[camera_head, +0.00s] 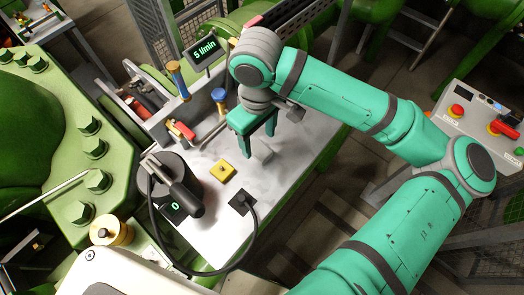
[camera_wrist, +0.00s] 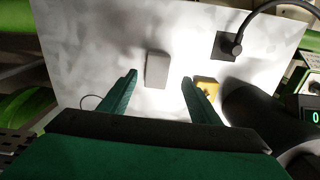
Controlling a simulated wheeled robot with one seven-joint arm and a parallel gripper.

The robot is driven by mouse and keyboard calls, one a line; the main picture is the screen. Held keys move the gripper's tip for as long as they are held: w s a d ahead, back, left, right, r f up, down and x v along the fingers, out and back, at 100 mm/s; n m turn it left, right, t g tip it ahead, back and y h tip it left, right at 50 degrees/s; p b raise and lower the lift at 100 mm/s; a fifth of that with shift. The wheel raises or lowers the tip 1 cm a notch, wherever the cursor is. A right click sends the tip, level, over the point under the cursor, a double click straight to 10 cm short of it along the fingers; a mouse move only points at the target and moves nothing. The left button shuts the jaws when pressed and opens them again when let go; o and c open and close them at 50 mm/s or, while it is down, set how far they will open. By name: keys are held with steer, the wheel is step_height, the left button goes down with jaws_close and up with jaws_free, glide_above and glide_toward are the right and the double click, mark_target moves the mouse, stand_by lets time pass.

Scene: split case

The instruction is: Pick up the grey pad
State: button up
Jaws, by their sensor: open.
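The grey pad (camera_head: 263,151) is a small light grey block lying on the pale work table (camera_head: 222,228). My gripper (camera_head: 255,132) is over the table, above the pad's upper left side. In the wrist view my gripper (camera_wrist: 159,78) is open, with nothing between its two green fingers. The height of the fingertips above the table is hard to tell.
A yellow block (camera_head: 222,172) lies left of the pad; in the wrist view it is by the right finger. A black cylinder with a handle (camera_head: 178,180) stands at the left. A black plug with a cable (camera_head: 242,203) is near the front. Tools stand along the back.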

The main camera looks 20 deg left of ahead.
mark_target(258, 150)
steer(key=shift+w+a+f, duration=0.1)
steer(key=shift+f, duration=2.65)
steer(key=c, duration=1.1)
